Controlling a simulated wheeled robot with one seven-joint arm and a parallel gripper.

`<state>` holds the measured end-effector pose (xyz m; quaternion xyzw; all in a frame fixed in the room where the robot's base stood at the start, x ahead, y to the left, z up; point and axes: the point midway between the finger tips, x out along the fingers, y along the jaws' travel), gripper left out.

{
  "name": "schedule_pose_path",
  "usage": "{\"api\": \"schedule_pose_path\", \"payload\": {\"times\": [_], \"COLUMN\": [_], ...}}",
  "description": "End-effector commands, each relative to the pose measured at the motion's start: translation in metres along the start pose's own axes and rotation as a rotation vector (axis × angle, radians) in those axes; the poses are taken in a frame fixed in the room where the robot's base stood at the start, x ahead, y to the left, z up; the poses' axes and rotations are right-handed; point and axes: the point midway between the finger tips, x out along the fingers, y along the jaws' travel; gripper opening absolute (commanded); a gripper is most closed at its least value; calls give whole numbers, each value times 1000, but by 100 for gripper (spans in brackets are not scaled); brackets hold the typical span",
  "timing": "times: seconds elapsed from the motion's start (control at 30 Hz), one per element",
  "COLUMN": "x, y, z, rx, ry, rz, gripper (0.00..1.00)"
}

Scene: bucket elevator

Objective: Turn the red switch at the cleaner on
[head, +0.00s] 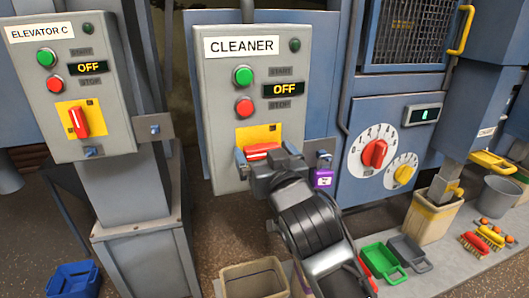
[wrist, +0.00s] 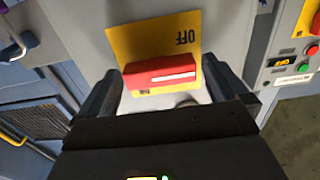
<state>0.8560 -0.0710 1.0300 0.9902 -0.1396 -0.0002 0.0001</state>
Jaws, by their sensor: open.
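The grey CLEANER box (head: 218,90) shows OFF on its display (head: 283,90). Its red switch (head: 263,151) lies crosswise on a yellow plate (head: 258,134). In the wrist view, the red switch (wrist: 160,74) is horizontal on the plate (wrist: 150,40), which is seen upside down with the word OFF near its upper right. My gripper (wrist: 172,88) is open, with one finger on each side of the switch's ends. Contact between fingers and switch cannot be told. In the head view, my gripper (head: 268,162) covers the area just below the switch.
A purple padlock (head: 323,178) hangs at the box's lower right. The ELEVATOR C box (head: 70,85) stands left with its own upright red switch (head: 79,122). A blue panel with red and yellow dials (head: 374,153) is right. Bins (head: 380,260) and brushes lie below.

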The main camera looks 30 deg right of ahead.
Motion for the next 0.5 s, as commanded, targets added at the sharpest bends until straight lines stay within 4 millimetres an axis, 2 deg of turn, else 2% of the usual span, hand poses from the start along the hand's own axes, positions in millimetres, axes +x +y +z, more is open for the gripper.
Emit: {"api": "schedule_pose_path", "payload": {"times": [0.27,0.5], "x": [1,1], "y": [0,0], "z": [0,0], "rx": [0,0], "ry": [0,0], "rz": [0,0], "gripper": [99,76]}}
